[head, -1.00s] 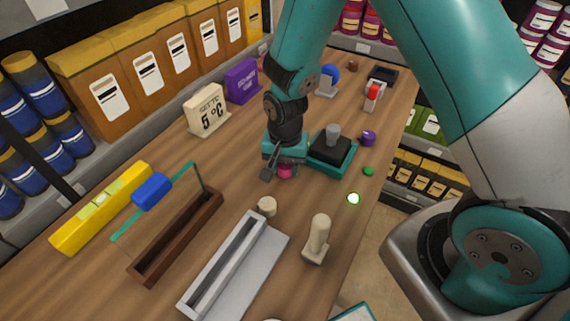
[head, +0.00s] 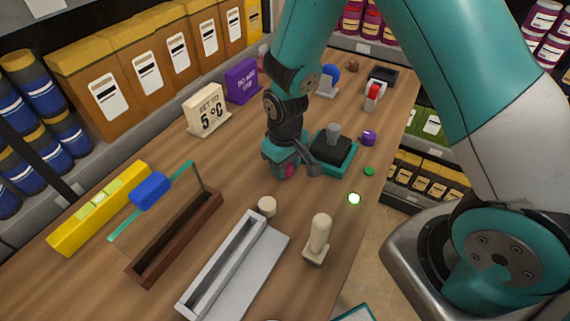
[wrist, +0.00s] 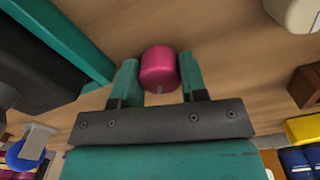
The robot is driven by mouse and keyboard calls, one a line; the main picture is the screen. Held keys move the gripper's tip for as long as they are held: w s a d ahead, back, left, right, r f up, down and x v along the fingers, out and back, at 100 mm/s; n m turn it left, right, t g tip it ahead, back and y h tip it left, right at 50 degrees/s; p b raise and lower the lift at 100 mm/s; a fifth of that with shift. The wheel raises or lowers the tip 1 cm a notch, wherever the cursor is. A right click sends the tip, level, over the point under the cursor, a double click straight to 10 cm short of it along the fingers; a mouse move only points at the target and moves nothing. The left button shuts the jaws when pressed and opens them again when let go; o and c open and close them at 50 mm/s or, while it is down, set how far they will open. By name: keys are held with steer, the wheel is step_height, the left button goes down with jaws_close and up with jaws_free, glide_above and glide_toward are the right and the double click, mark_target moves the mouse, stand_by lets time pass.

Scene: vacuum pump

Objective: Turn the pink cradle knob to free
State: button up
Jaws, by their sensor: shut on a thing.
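The pink knob (wrist: 159,68) is a short, round cylinder near the middle of the wrist view, with a finger of my gripper (wrist: 159,82) on each side of it. My gripper is shut on the knob. In the head view a small patch of the pink knob (head: 289,171) shows beside my gripper (head: 290,168), and the rest is hidden by the fingers. The teal cradle (head: 333,152) with a black block and a grey cap stands right beside my gripper. Its teal edge (wrist: 62,35) shows at the left of the wrist view.
A cream round peg (head: 267,206), a grey channel (head: 225,265) and a brown trough (head: 175,240) lie nearer on the table. A purple knob (head: 369,138) and a green button (head: 369,171) are to the right.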

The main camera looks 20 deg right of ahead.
steer(key=n, duration=0.5)
steer(key=shift+n, duration=0.3)
steer(key=shift+r, duration=0.1)
stand_by(0.4)
steer(key=o, duration=0.9)
step_height(320, 180, up, 17)
steer(key=shift+r+b, duration=0.2)
steer(key=shift+b, duration=0.55)
steer(key=shift+s, duration=0.1)
